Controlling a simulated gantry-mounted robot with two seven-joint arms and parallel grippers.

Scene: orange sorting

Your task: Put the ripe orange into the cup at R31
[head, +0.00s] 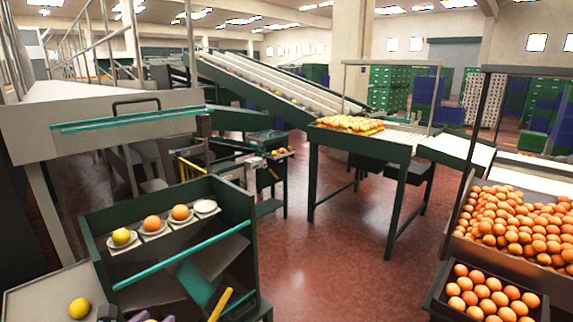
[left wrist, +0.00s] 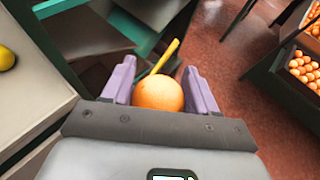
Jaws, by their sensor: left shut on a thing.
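My left gripper (left wrist: 160,84) has purple fingers on either side of an orange fruit (left wrist: 158,94) and is shut on it. In the head view only the purple tips of the left gripper (head: 152,317) show at the bottom edge. In the head view a row of small white cups stands on a dark green stand. The empty white cup (head: 205,206) is at its right end. No R31 label is readable. My right gripper is not in view.
A yellow fruit (head: 79,308) lies on a pale tray (head: 35,290) left of the gripper. The stand has a teal rail (head: 180,254) and a yellow bar (head: 220,304) in front of the cups. Crates of oranges (head: 520,225) stand at right; red floor between is clear.

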